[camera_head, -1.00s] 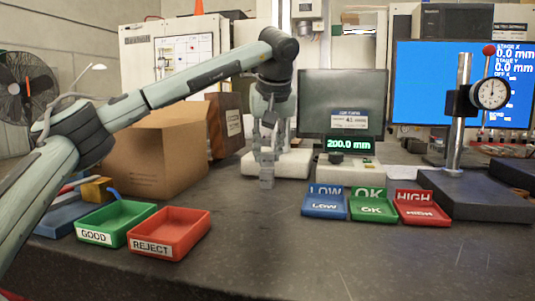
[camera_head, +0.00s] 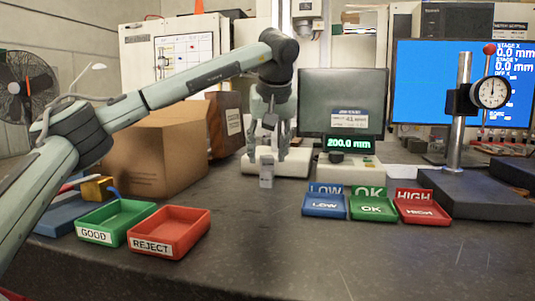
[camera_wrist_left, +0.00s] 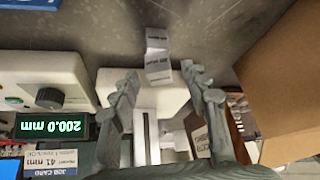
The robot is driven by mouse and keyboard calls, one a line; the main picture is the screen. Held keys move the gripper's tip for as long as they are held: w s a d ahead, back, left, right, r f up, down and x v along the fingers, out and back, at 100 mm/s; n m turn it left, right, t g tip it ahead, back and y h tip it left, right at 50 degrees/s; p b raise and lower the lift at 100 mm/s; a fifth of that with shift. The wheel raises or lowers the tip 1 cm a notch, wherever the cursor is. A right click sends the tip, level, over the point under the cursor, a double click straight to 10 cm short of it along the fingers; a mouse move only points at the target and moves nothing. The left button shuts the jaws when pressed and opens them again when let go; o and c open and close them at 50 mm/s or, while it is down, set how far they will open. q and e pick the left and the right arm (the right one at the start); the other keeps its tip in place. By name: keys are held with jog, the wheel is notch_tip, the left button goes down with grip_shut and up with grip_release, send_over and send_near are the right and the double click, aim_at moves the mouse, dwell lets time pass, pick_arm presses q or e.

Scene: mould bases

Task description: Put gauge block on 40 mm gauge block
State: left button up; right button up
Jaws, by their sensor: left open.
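A small grey gauge block (camera_head: 267,163) stands upright on the dark bench in line with a lower grey block (camera_head: 267,182), apparently the 40 mm gauge block. They look stacked; the exact seam and alignment are too small to judge. In the left wrist view the grey pieces (camera_wrist_left: 158,68) show printed marks, just beyond the fingertips. My left gripper (camera_head: 267,152) is open, pointing down, with one finger on each side of the stack's top. It holds nothing. My right gripper is not in view.
Behind stand a white device and a 200.0 mm readout (camera_head: 350,144). A cardboard box (camera_head: 155,160) is at left. GOOD (camera_head: 93,237) and REJECT (camera_head: 150,246) trays lie front left; LOW, OK and HIGH trays (camera_head: 372,208) lie right. The front middle bench is clear.

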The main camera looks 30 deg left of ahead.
pick_arm(q)
jog(key=v, duration=1.1)
jog(key=shift+s+d+r+p, duration=0.15)
jog(key=shift+r+p, duration=0.15)
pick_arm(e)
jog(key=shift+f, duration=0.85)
pick_arm(q)
jog(key=shift+f, duration=0.1)
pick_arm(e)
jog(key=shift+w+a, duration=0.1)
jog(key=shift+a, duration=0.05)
